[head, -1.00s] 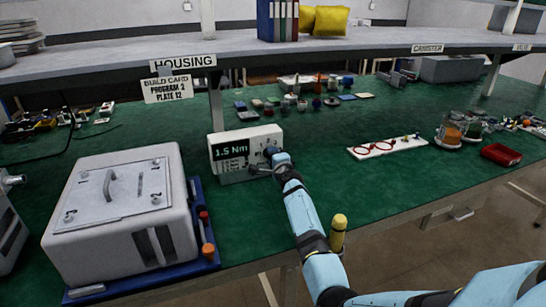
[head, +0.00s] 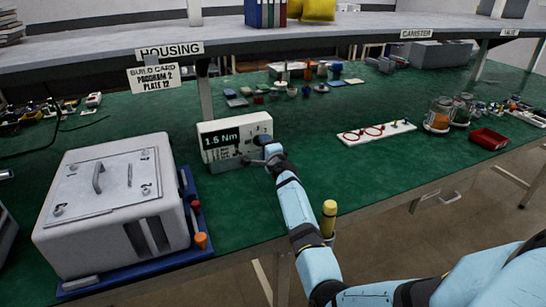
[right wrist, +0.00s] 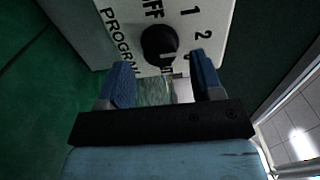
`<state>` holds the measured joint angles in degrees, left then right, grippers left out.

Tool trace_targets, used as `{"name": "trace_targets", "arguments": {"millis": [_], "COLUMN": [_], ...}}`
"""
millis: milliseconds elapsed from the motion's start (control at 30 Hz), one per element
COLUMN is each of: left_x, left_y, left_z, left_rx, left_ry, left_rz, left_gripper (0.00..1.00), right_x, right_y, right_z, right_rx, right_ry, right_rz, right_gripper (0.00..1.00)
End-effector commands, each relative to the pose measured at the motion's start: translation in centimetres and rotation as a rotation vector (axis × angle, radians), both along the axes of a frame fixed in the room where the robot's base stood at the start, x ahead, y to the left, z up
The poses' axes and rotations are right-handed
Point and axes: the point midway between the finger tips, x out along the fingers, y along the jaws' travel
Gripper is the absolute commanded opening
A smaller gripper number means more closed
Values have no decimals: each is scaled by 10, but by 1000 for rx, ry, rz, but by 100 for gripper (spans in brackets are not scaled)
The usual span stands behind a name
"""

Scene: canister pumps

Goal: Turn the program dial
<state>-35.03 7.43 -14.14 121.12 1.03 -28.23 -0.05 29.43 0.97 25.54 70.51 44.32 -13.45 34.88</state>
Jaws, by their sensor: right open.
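The white controller box (head: 217,127) stands on the green bench, and its display reads 1.5 Nm. In the right wrist view its panel carries the black round program dial (right wrist: 160,45), with OFF, 1, 2 and PROGRAM printed around it. A pale mark shows on the dial's lower right; the label it faces is partly hidden. My right gripper (right wrist: 162,82) is open, its blue fingers on either side below the dial, with nothing between them and apart from the knob. In the head view the right gripper (head: 258,160) is at the box's lower right front. My left gripper is not in view.
A build card (head: 155,76) on the shelf reads PROGRAM 2, PLATE 12. A large white housing (head: 110,215) on a blue tray stands at left.

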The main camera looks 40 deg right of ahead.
Motion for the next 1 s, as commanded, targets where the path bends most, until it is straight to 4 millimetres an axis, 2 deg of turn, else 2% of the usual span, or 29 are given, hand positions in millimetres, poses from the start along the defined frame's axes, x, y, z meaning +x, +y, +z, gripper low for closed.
{"name": "trace_targets", "arguments": {"millis": [300, 500, 700, 1000], "left_x": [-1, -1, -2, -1], "left_y": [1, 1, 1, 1], "left_z": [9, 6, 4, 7], "left_rx": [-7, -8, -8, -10], "left_ry": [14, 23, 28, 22], "left_rz": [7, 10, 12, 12], "left_gripper": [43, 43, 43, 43], "right_x": [-72, -103, -115, -115], "right_y": [18, 25, 27, 28], "right_z": [0, 0, 0, 0], "right_rx": [1, 0, 0, 0], "right_ry": [3, 2, 1, 1], "right_rz": [0, 0, 0, 0], "right_gripper": [60, 60, 60, 60]}}
